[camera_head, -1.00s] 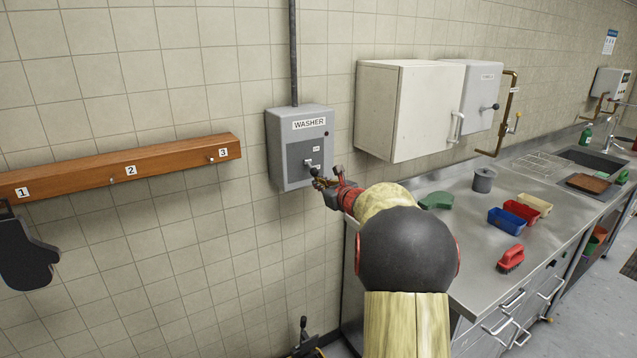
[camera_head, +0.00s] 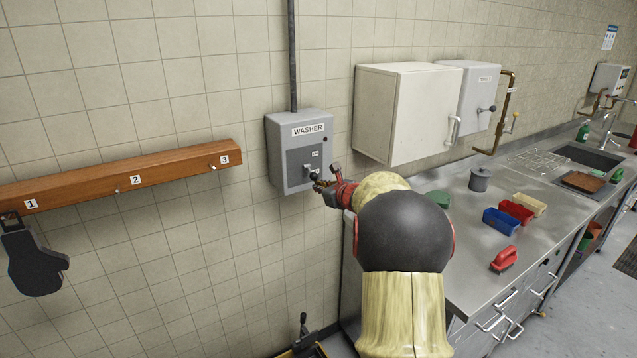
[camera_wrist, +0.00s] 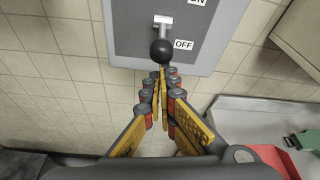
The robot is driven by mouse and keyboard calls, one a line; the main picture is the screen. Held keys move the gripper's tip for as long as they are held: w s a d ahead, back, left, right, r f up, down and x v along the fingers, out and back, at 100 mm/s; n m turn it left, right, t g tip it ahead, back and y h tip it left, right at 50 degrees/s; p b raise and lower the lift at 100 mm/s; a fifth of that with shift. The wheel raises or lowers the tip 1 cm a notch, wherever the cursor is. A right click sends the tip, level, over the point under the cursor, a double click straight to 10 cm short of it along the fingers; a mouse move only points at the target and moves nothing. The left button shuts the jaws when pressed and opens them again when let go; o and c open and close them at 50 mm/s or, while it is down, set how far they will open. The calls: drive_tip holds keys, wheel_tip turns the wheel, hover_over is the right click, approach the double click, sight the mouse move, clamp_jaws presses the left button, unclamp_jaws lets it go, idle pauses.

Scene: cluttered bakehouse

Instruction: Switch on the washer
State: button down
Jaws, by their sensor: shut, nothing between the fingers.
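The washer switch box (camera_head: 290,152) is grey, labelled WASHER, and mounted on the tiled wall. Its lever (camera_wrist: 163,22) ends in a black ball knob (camera_wrist: 161,51). In the wrist view the lever points down, with the knob beside the OFF label (camera_wrist: 184,44); the ON label is above, partly cut off. A small lamp on the box looks dark. My gripper (camera_wrist: 161,76) is shut and empty, its fingertips just below the knob. I cannot tell whether they touch it. In the head view my gripper (camera_head: 319,186) is at the box's lower front.
A white wall cabinet (camera_head: 402,115) and another grey lever box (camera_head: 477,98) hang to the right. Below them a steel counter (camera_head: 455,262) holds bins, a red brush and a grey pot. A wooden hook rail (camera_head: 75,190) is at left. The wall below the box is clear.

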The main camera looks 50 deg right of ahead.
sight(316, 174)
drive_tip(key=r+g+p, duration=0.2)
drive_tip(key=p, duration=0.9)
drive_tip(key=s+r+g+y+p, duration=0.1)
drive_tip(key=r+g+p, duration=0.1)
drive_tip(key=p, duration=0.9)
drive_tip(key=shift+a+r, duration=0.15)
drive_tip(key=shift+r, duration=0.1)
drive_tip(key=shift+r+p, duration=0.35)
drive_tip(key=shift+p, duration=0.7)
drive_tip(key=shift+w+r+g+p, duration=0.15)
drive_tip(key=shift+r+g+p, duration=0.15)
drive_tip(key=shift+r, duration=0.3)
